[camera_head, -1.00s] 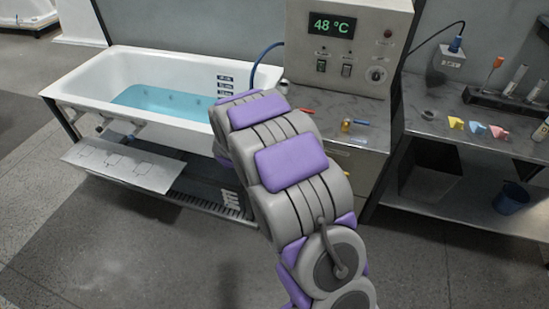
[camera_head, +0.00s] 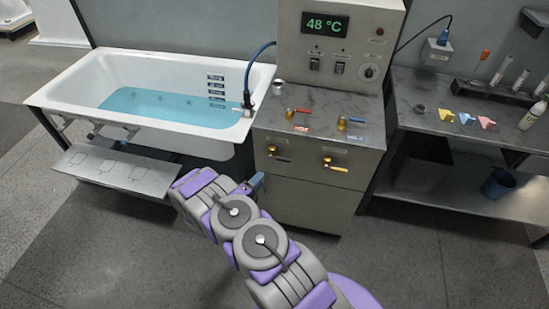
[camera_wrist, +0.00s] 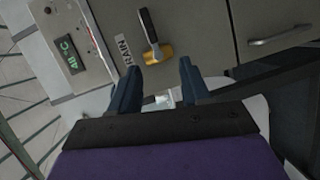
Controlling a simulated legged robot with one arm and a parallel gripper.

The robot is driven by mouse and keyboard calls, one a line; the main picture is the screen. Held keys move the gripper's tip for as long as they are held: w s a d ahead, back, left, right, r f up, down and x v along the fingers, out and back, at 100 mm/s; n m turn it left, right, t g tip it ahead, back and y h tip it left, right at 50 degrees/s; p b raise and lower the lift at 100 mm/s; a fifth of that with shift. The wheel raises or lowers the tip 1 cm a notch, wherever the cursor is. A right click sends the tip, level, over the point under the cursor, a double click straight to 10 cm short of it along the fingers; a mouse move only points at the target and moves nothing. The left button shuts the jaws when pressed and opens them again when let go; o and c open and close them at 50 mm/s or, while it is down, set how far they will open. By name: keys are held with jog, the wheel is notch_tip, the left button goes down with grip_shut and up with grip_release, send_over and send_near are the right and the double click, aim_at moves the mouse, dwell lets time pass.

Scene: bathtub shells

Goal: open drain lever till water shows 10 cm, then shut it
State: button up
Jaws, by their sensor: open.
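The drain lever (camera_head: 273,151) is on the cabinet front, left of a second lever with a yellow handle. In the wrist view the drain lever (camera_wrist: 148,26) has a black handle and a brass body beside a "DRAIN" label. My gripper (camera_head: 256,182) is low in front of the cabinet, below the lever. In the wrist view my gripper (camera_wrist: 158,68) is open, its fingertips near the brass body but not seen gripping it. The white bathtub (camera_head: 88,69) holds blue water (camera_head: 165,107). Level labels (camera_head: 216,92) mark its inner wall; the water reading is too small to tell.
The control box (camera_head: 340,50) shows 48 °C. Red- and blue-handled taps (camera_head: 298,113) stand on the cabinet top. A side bench (camera_head: 420,120) holds colored pieces and tubes. The floor in front is clear.

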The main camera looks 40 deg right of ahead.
aim_at(285, 161)
jog(key=shift+n+h, duration=0.5)
jog(key=shift+h, duration=0.3)
jog(key=b+x, duration=0.1)
jog(key=x, duration=0.4)
jog(key=s+b+x, duration=0.1)
jog(key=x, duration=0.5)
jog(key=s+d+b+x, duration=0.1)
jog(key=x, duration=0.4)
jog(key=shift+s+d+f, duration=0.2)
jog(key=shift+f, duration=0.15)
grip_shut()
